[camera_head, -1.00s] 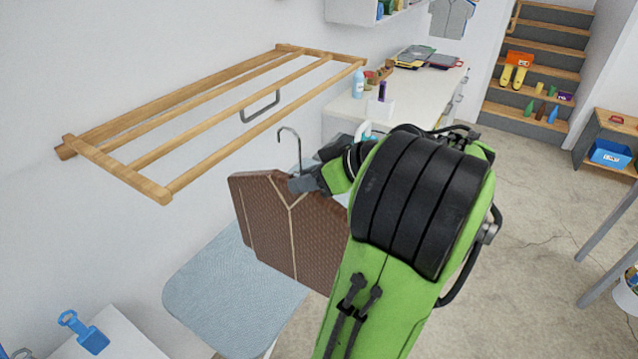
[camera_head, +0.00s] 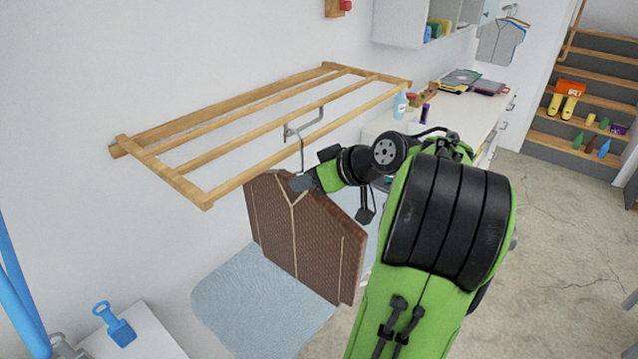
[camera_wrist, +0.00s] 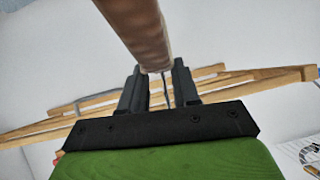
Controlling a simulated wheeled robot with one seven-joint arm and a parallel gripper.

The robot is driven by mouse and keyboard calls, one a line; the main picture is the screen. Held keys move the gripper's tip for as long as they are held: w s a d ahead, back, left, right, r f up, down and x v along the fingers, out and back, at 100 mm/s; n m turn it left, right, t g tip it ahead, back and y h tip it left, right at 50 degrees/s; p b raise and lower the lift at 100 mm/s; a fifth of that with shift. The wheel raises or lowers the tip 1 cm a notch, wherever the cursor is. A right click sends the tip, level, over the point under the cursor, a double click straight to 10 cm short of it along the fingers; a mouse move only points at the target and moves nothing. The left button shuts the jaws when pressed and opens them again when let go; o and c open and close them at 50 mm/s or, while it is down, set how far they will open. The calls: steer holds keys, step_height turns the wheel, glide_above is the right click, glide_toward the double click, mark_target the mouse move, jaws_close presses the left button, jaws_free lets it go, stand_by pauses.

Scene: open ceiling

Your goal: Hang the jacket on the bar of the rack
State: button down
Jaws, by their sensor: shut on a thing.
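The brown jacket (camera_head: 290,235) with pale seams hangs upright from a grey metal hanger hook (camera_head: 301,152). My gripper (camera_head: 303,182) is shut on the hook's stem just above the jacket's collar. In the wrist view, the thin stem lies between the fingers of my gripper (camera_wrist: 160,85), with the jacket (camera_wrist: 138,28) edge-on above. The wooden rack (camera_head: 165,178) is fixed to the wall with several long bars. The hook's top overlaps the rack's front bar (camera_head: 250,172) in the head view; I cannot tell whether it touches or passes over a bar. Wooden rack bars (camera_wrist: 255,78) show behind the fingers.
A grey U-shaped metal bracket (camera_head: 318,118) hangs at the rack near the hook. A white counter (camera_head: 480,105) with bottles stands right of the rack.

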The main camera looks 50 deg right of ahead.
steer(key=shift+w, duration=1.25)
step_height(320, 180, down, 4)
steer(key=b, duration=0.3)
steer(key=shift+b, duration=0.35)
steer(key=c, duration=0.7)
jaws_free()
steer(key=shift+s, duration=0.1)
steer(key=shift+c, duration=0.2)
steer(key=p+v, duration=0.5)
steer(key=v, duration=1)
steer(key=shift+r, duration=0.3)
steer(key=shift+s+p, duration=0.3)
steer(key=shift+p, duration=0.2)
